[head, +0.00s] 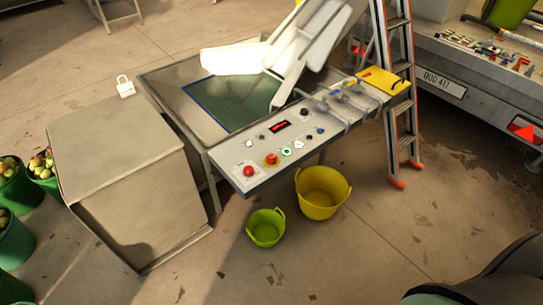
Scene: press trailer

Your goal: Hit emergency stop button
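A slanted metal control panel (262,172) runs along the front of the press machine. A red button with a yellow base (271,159) sits near its left part. A larger red button on a pale plate (248,171) is at the panel's left end. Which of the two is the emergency stop I cannot tell for sure from labels. Green and white buttons, dark knobs and a lit red display (279,127) are also on the panel. Neither of my grippers is in view, and nothing touches the panel's red buttons.
A large grey box (125,180) stands left of the panel. A yellow tub (322,193) and a green tub (266,228) are on the floor below it. A ladder (402,90) stands at right, beside a trailer (470,80). The floor in front is mostly clear.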

